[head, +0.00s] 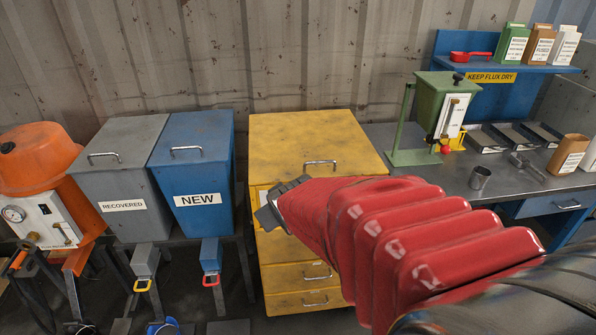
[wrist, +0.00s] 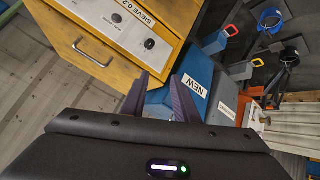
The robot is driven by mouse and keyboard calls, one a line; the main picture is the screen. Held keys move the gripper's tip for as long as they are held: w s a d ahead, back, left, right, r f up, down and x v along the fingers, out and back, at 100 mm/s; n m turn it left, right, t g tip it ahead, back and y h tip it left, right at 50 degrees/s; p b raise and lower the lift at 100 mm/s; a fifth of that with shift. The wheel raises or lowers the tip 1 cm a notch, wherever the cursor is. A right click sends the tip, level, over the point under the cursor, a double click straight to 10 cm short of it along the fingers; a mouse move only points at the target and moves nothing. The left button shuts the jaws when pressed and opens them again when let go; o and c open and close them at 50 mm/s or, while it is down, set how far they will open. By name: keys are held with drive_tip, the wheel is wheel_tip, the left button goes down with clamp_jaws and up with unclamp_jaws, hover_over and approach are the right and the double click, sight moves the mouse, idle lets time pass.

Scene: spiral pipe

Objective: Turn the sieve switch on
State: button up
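The yellow cabinet (head: 310,145) stands in the middle of the head view. In the wrist view its front (wrist: 100,60) is tilted, with a white panel (wrist: 132,20) labelled "SIEVE 0.2". On the panel are a black round knob-like control (wrist: 149,44) and a smaller dark one (wrist: 116,18). I cannot tell which is the switch or its setting. My gripper (head: 268,206), in a red sleeve, is in front of the cabinet's upper left and hides most of the panel in the head view. In the wrist view my gripper's fingers (wrist: 160,82) are apart and empty, below the black control. Contact is not visible.
A blue "NEW" bin (head: 190,160) and a grey "RECOVERED" bin (head: 122,180) stand left of the cabinet, beside an orange machine (head: 40,160). The cabinet top is clear.

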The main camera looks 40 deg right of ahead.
drive_tip(key=d+f+n+t+h, duration=0.1)
drive_tip(key=d+f+t, duration=0.1)
drive_tip(key=d+f, duration=0.5)
drive_tip(key=d+f+t+h, duration=0.1)
drive_tip(key=d+f, duration=0.2)
drive_tip(key=d, duration=0.7)
drive_tip(key=s+d+f+m+t+h, duration=0.1)
drive_tip(key=s+d+f+t+h, duration=0.2)
drive_tip(key=s, duration=0.9)
drive_tip(key=d+f, duration=0.3)
drive_tip(key=f, duration=0.1)
drive_tip(key=shift+s+d+t, duration=0.2)
drive_tip(key=shift+s+t, duration=0.15)
drive_tip(key=shift+t, duration=0.05)
drive_tip(key=shift+w+d, duration=0.1)
drive_tip(key=shift+w, duration=0.05)
drive_tip(key=x, duration=1.3)
drive_tip(key=shift+w+d, duration=0.15)
drive_tip(key=shift+w, duration=0.1)
drive_tip(key=shift+r, duration=0.15)
drive_tip(key=shift+c, duration=0.2)
